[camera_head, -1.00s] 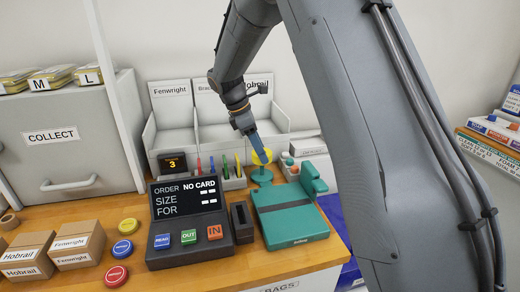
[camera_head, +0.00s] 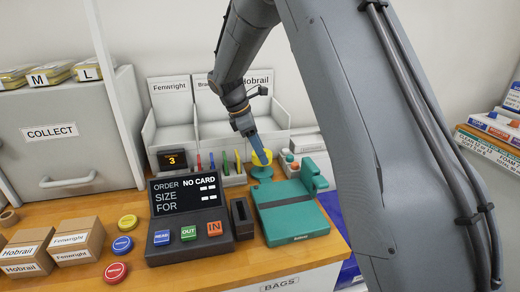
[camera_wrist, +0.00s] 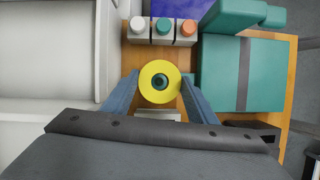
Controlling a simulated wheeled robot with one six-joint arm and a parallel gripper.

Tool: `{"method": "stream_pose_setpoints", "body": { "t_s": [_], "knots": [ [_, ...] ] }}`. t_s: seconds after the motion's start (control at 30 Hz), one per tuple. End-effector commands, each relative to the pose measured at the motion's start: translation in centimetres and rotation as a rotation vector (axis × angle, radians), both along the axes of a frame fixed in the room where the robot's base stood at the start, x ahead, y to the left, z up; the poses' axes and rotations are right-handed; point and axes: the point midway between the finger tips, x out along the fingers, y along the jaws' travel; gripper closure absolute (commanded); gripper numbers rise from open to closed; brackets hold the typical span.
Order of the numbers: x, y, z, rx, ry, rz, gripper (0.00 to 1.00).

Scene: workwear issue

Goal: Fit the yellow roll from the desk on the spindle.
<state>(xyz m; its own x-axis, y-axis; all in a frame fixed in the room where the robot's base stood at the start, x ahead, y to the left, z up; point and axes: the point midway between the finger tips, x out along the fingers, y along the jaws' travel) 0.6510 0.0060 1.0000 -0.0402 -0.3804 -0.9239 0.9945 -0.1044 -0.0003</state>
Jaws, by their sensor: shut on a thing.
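The yellow roll (camera_head: 267,155) is gripped between the blue fingers of my gripper (camera_head: 259,153), at the back of the desk (camera_head: 190,268). In the wrist view, the roll (camera_wrist: 147,92) shows as a yellow ring between the two fingers (camera_wrist: 160,90). A teal spindle shows through its hole (camera_wrist: 160,81), roughly centred. In the head view, the spindle's round teal foot (camera_head: 262,174) is just below the roll. The fingers hide part of the roll, and I cannot tell how far down the spindle it sits.
A teal machine (camera_head: 292,218) stands close to the right of the spindle. The order terminal (camera_head: 188,212) and a dark slotted block (camera_head: 242,219) are in front. White bins (camera_head: 175,112) stand behind.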

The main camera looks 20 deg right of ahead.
Motion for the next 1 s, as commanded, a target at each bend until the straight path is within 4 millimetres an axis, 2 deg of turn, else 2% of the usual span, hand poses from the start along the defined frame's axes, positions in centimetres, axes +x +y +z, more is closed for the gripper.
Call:
{"method": "stream_pose_setpoints", "body": {
  "t_s": [1.0],
  "knots": [
    [0.0, 0.0, -1.8, 0.0, -0.001, 0.0, 0.7]
  ]
}}
